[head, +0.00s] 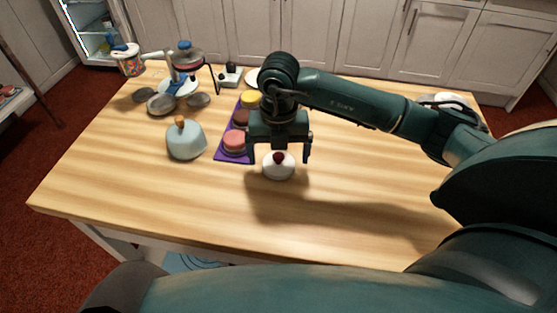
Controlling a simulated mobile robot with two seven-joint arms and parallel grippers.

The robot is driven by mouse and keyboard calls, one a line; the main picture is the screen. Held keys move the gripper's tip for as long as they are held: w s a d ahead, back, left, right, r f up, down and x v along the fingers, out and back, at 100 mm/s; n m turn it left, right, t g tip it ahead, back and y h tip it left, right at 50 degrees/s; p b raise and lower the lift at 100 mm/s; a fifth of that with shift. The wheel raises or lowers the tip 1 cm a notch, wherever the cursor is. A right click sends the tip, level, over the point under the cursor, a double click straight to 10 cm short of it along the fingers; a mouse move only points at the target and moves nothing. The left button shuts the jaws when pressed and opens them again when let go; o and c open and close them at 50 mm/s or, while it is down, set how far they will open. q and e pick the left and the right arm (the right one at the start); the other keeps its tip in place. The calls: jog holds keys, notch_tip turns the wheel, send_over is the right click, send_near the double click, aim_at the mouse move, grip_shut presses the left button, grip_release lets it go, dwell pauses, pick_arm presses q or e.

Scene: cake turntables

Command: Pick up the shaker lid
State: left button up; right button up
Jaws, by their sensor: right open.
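A small white rounded piece with a dark red knob (278,170) sits on the wooden table, directly below my right gripper. It looks like a lid, but I cannot tell for sure that it is the shaker lid. My right gripper (279,155) points down and is open, with one finger to the left and one to the right of the knob. The gripper appears empty; whether the fingers touch the piece cannot be told. My left gripper is not in view.
A blue-grey dome with an orange knob (186,142) stands to the left. A purple tray (227,155) with several round coloured pieces lies just left of my gripper. Turntables, grey dishes and a patterned tub (129,63) stand at the back left. The table's front is clear.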

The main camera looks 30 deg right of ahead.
jog(key=shift+f, duration=0.85)
jog(key=shift+c, duration=0.3)
jog(key=c, duration=1)
jog(key=shift+o, duration=0.2)
jog(key=shift+r, duration=0.1)
